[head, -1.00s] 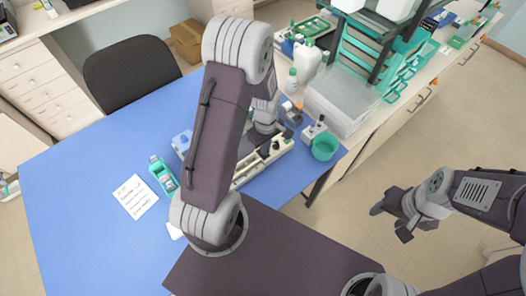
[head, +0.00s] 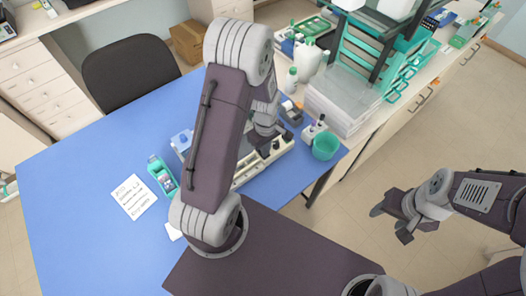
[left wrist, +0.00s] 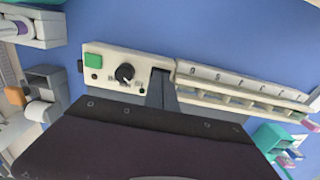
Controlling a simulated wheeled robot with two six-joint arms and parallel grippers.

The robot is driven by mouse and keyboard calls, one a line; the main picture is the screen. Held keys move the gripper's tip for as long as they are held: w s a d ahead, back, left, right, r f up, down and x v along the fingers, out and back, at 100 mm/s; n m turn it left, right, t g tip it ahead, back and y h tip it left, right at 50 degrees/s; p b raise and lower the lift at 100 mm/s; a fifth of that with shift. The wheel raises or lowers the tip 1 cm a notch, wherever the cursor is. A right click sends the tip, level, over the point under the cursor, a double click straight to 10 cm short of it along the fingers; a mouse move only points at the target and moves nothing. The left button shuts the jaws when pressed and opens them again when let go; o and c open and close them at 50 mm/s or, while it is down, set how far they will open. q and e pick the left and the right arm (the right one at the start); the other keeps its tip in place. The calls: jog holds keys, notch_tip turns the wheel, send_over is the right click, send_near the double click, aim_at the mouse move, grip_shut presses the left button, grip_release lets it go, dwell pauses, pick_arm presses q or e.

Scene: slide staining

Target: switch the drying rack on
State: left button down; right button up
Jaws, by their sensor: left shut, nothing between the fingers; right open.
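The drying rack is a long cream unit (head: 250,168) on the blue table, partly hidden behind my left arm in the head view. In the left wrist view its control panel (left wrist: 107,62) has a green square (left wrist: 93,60) and a black knob (left wrist: 125,73), with a row of slots (left wrist: 235,90) to the right. My left gripper (head: 265,125) is over the rack. Its shut, empty fingers (left wrist: 161,88) appear right of the knob, apart from it in the picture; contact with the rack cannot be told. My right gripper (head: 391,221) is open and empty, over the floor.
A teal cup (head: 325,146) stands at the table's right edge, near bottles (head: 307,65) and a clear bin (head: 343,98). A teal-and-white device (head: 162,175) and a written sheet (head: 133,197) lie left of my arm. The table's left part is clear.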

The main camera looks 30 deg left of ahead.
aim_at(272, 153)
pick_arm(q)
notch_tip(272, 153, up, 7)
jog(key=p, duration=0.6)
jog(key=shift+f, duration=0.1)
dwell(0.4)
jog(key=shift+f, duration=0.2)
jog(key=s+d+r+m+b, duration=0.1)
jog(key=s+d+m+b, duration=0.1)
jog(key=m, duration=0.4)
jog(key=s+d+r+m+t+b, duration=0.1)
jog(key=s+d+m+b, duration=0.2)
jog(key=s+m+b, duration=0.2)
jog(key=shift+s+r+m, duration=0.3)
jog(key=shift+s+m, duration=0.35)
jog(key=shift+m, duration=0.55)
